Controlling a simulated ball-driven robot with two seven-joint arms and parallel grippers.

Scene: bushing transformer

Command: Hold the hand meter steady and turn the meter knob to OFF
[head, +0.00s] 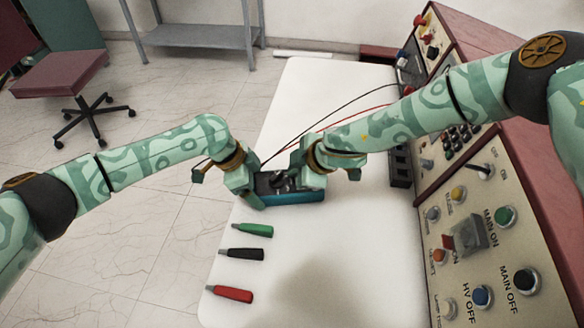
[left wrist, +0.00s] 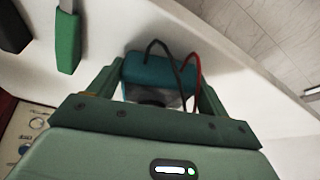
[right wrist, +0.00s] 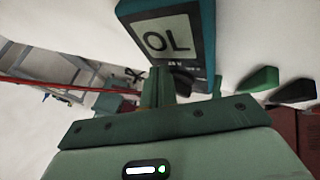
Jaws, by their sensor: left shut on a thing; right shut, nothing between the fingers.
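The hand meter (head: 296,198) is a teal-cased box with a dark face, lying on the white table. My left gripper (head: 256,190) is shut on it; in the left wrist view the meter's teal end (left wrist: 160,70) sits between the fingers. In the right wrist view the meter's screen (right wrist: 167,42) reads "OL". The dark meter knob (right wrist: 184,82) shows just below the screen; its pointer setting is not readable. My right gripper (right wrist: 160,84) is shut and empty, its fingertips close beside the knob; I cannot tell whether they touch.
Green (head: 251,229), black (head: 242,254) and red (head: 232,293) handled pieces lie on the white table (head: 340,250). A black and a red lead (head: 345,117) run from the meter area toward the control console (head: 480,215) at right. A stool and shelf stand behind.

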